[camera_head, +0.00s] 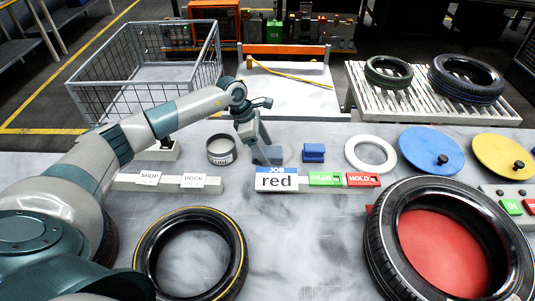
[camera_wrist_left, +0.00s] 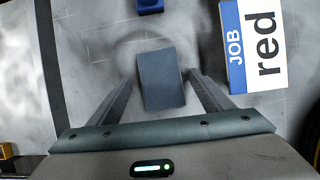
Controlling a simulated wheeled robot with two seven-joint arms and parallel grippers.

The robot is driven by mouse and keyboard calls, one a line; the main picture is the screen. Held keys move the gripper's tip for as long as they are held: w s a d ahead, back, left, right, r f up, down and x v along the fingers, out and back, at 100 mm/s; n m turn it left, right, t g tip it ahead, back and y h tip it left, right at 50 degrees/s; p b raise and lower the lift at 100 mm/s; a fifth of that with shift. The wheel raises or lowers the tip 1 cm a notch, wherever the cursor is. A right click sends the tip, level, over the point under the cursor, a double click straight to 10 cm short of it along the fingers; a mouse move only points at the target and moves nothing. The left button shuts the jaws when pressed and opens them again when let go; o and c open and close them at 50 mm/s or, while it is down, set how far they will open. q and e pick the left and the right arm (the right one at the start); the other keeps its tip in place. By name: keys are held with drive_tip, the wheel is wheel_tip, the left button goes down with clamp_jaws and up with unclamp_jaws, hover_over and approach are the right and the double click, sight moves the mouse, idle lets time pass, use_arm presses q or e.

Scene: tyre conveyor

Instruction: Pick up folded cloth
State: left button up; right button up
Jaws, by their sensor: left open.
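The folded cloth (camera_head: 268,154) is a small dark blue-grey pad on the grey table, behind the JOB red sign. In the left wrist view the cloth (camera_wrist_left: 161,78) lies between the two fingers with a visible gap on each side. My left gripper (camera_head: 262,146) points down over it, open and empty; its fingers also show in the left wrist view (camera_wrist_left: 165,88). It partly hides the cloth in the head view. My right gripper is not in view.
A blue block (camera_head: 314,152) is close on the right, and a dark cup (camera_head: 221,149) on the left. The JOB red sign (camera_head: 276,179) stands in front. A white ring (camera_head: 371,154) and tyres (camera_head: 192,258) lie around. A wire cage (camera_head: 150,65) is behind.

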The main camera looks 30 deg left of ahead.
use_arm(q)
drive_tip(key=shift+f+b, duration=0.2)
drive_tip(key=shift+b, duration=0.25)
idle(0.6)
drive_tip(key=shift+c, duration=0.2)
drive_tip(key=c, duration=1.1)
